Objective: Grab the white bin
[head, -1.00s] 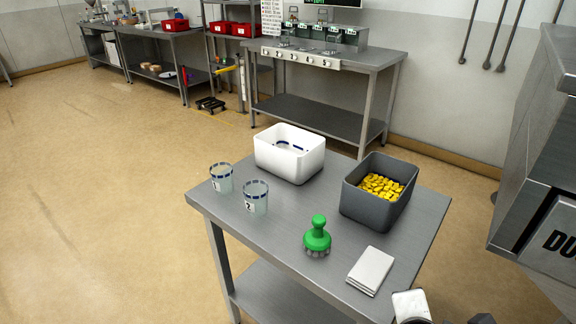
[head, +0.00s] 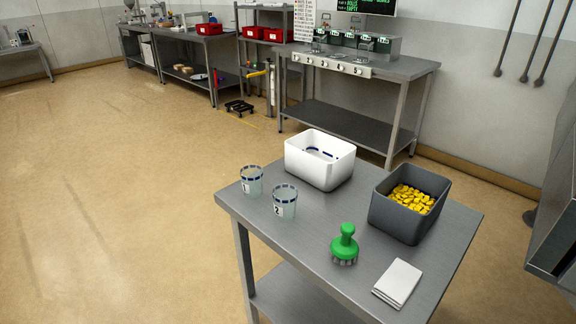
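The white bin (head: 318,169) stands upright on the far side of the steel table (head: 330,220) in the head view. It is open at the top, and some blue-marked items show inside it; what they are is unclear. Neither of my grippers shows in the head view now.
Two clear cups with blue rims, marked 1 (head: 251,181) and 2 (head: 285,203), stand left of the bin. A grey bin (head: 408,208) of yellow pieces stands to its right. A green brush (head: 344,243) and a folded white cloth (head: 398,283) lie nearer. Open floor (head: 120,220) lies left.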

